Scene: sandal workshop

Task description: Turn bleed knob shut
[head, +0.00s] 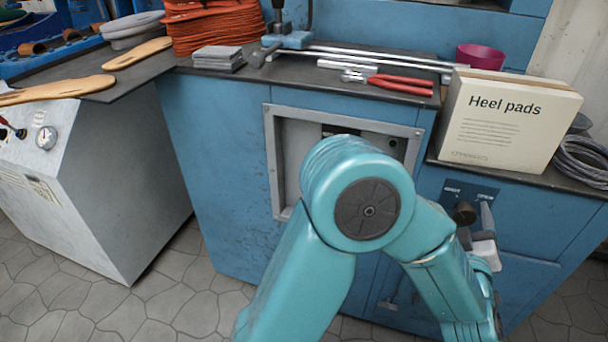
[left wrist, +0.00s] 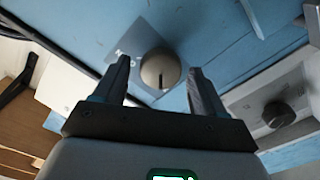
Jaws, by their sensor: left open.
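The bleed knob (head: 464,212) is a round brownish knob on a dark label plate (head: 478,190) on the blue cabinet front, below the box. In the left wrist view the knob (left wrist: 160,70) shows a dark slot on its face. My left gripper (left wrist: 159,65) is open, with one finger on each side of the knob and visible gaps between. In the head view my left gripper (head: 476,226) is partly hidden by my own arm, with its fingers close to the knob. I cannot tell how far it is from the knob face. My right gripper is not in view.
A Heel pads box (head: 510,118) stands on the ledge above the knob, beside coiled cable (head: 585,160). Red-handled pliers (head: 400,84) and metal rods lie on the bench. A dark knob (left wrist: 278,114) on a grey panel shows in the left wrist view.

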